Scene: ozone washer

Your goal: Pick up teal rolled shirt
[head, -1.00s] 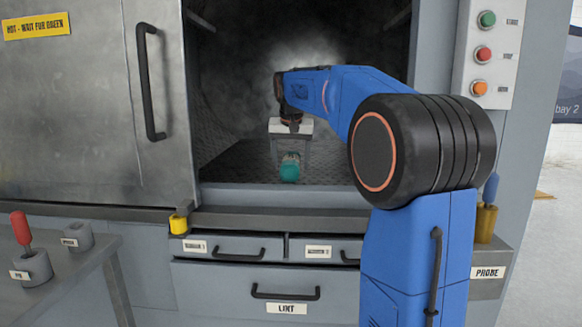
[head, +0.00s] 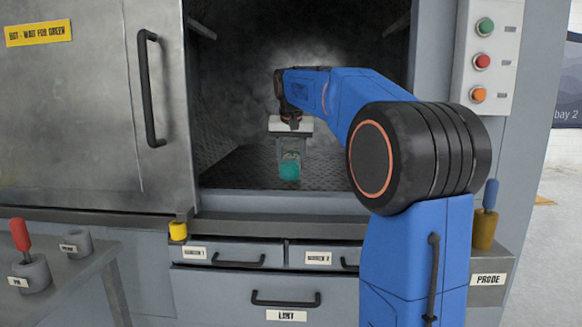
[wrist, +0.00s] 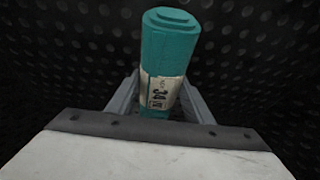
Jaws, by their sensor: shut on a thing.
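The teal rolled shirt (head: 289,171) is inside the open washer chamber, near its front. In the wrist view the shirt (wrist: 169,50) is a teal roll with a pale printed band around it. My gripper (head: 290,158) reaches down into the chamber from above and is shut on the shirt. In the wrist view its two grey fingers (wrist: 160,98) stand on either side of the roll at the band. The far end of the roll points away from the gripper's pale body. I cannot tell for sure whether the shirt is clear of the chamber floor.
The perforated chamber floor (head: 235,172) is bare around the shirt. A metal door (head: 95,110) with a black handle stands at the left. The sill (head: 270,200) and drawers lie below the opening. A control panel (head: 488,55) is at the right, a side table (head: 70,270) at the lower left.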

